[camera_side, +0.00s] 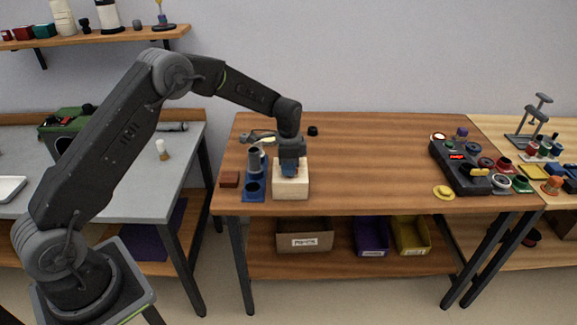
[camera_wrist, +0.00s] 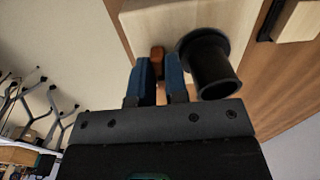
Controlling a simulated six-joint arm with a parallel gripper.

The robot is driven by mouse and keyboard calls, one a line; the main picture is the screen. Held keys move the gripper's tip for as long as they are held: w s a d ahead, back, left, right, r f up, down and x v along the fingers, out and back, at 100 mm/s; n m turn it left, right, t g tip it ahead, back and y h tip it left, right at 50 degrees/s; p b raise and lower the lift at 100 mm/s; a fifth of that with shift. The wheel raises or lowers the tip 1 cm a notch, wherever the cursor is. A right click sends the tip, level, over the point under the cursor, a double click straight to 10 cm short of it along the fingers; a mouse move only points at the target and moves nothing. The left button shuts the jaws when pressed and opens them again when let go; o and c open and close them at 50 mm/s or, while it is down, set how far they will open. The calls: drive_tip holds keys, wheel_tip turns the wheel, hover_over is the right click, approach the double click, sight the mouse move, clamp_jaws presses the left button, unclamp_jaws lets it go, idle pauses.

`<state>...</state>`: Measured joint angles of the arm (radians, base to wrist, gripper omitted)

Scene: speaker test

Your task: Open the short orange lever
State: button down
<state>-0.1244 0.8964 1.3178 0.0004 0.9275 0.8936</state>
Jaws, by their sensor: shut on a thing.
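The short orange lever (camera_wrist: 157,57) shows in the wrist view as a small orange-brown piece on a pale block (camera_wrist: 160,22). My gripper (camera_wrist: 160,72) has its two blue fingers on either side of the lever and is shut on it. A dark round tube (camera_wrist: 212,70) stands out from the block just right of the fingers. In the side view my gripper (camera_side: 290,168) points down at the pale block (camera_side: 291,190) on the wooden table. The lever is hidden there behind the fingers, and its angle is hard to tell.
A blue stand (camera_side: 253,190) with dark tubes is close left of the block, beside a small red-brown block (camera_side: 229,179). A dark control panel (camera_side: 460,165) with several knobs is at the table's right. The table between is mostly clear.

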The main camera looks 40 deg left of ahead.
drive_tip(key=c, duration=1.4)
unclamp_jaws()
drive_tip(key=shift+r, duration=0.1)
wheel_tip(320, 180, up, 14)
drive_tip(key=shift+f, duration=0.1)
drive_tip(key=s+d+r+n+t, duration=0.3)
drive_tip(key=s+d+r+n, duration=0.1)
drive_tip(key=s+r, duration=0.95)
drive_tip(key=s+d+f+n+t, duration=0.1)
drive_tip(key=s, duration=0.5)
drive_tip(key=s+d+f+n, duration=0.1)
drive_tip(key=s+n, duration=0.1)
drive_tip(key=s, duration=0.5)
drive_tip(key=s+f+n+t, duration=0.1)
drive_tip(key=s+f, duration=0.1)
drive_tip(key=s, duration=0.5)
drive_tip(key=shift+s+d+n+t, duration=0.2)
drive_tip(key=shift+d+n+t, duration=0.1)
drive_tip(key=shift+d+n, duration=0.1)
